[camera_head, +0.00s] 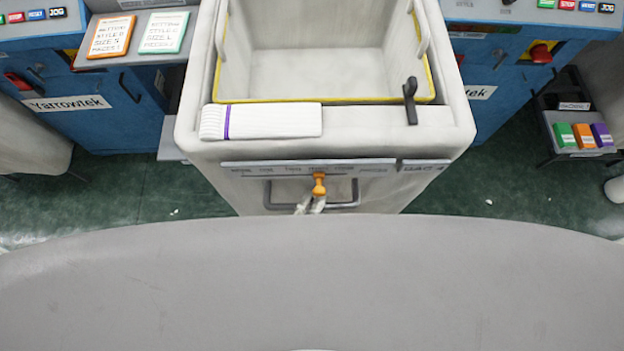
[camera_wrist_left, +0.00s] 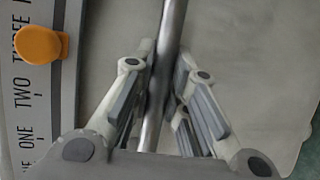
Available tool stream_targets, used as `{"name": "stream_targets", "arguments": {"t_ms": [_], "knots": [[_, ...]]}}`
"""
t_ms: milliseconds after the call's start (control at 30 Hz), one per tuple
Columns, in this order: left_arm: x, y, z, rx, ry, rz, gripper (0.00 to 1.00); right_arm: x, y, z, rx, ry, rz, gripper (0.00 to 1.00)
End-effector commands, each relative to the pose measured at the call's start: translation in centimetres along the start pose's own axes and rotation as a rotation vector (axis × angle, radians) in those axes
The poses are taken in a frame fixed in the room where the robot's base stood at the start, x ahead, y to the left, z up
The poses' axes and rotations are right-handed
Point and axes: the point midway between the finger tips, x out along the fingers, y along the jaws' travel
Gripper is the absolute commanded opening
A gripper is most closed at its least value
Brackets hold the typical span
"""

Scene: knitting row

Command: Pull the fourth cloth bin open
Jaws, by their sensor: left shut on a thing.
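The pale grey cloth bin (camera_head: 375,145) stands in the middle of the head view, its open top showing an empty-looking inside with a yellow rim. A label plate at its front ends in lettering that looks like "BAG 4" (camera_head: 425,165). Below it is a grey metal bar handle (camera_head: 345,207); in the left wrist view the bar (camera_wrist_left: 174,20) runs between the fingers. My left gripper (camera_head: 310,204) is shut around this bar. An orange pointer knob (camera_head: 319,184) sits on the number strip, just above the gripper; it also shows in the left wrist view (camera_wrist_left: 41,44). My right gripper is not in view.
A folded white cloth with a purple band (camera_head: 270,122) and a black lever (camera_head: 410,100) are on the bin's top. Blue machines (camera_head: 70,110) stand on both sides. A low rack (camera_head: 575,125) holds coloured boxes at right. Green floor (camera_head: 120,185) is open either side.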

Motion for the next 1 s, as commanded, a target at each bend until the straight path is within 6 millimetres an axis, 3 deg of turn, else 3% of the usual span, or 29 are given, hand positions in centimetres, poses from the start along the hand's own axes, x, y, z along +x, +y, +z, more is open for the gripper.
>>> {"name": "stream_targets", "arguments": {"t_ms": [67, 100, 267, 667, 1000], "knots": [[-0.1, -0.2, 0.1, 0.000, -0.002, -0.004, 0.00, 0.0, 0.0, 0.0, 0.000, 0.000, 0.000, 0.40], [-0.1, -0.2, 0.1, 0.000, -0.002, -0.004, 0.16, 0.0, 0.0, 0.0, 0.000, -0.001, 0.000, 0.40], [0.0, -0.1, 0.0, 0.000, -0.001, -0.003, 0.37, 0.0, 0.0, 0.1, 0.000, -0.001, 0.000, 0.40], [-0.6, -0.1, 0.0, 0.001, -0.001, -0.002, 0.37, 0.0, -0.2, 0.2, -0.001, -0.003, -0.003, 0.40], [-7.2, -0.2, 0.0, 0.001, -0.003, -0.006, 0.37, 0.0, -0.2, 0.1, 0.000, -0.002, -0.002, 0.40]]}}
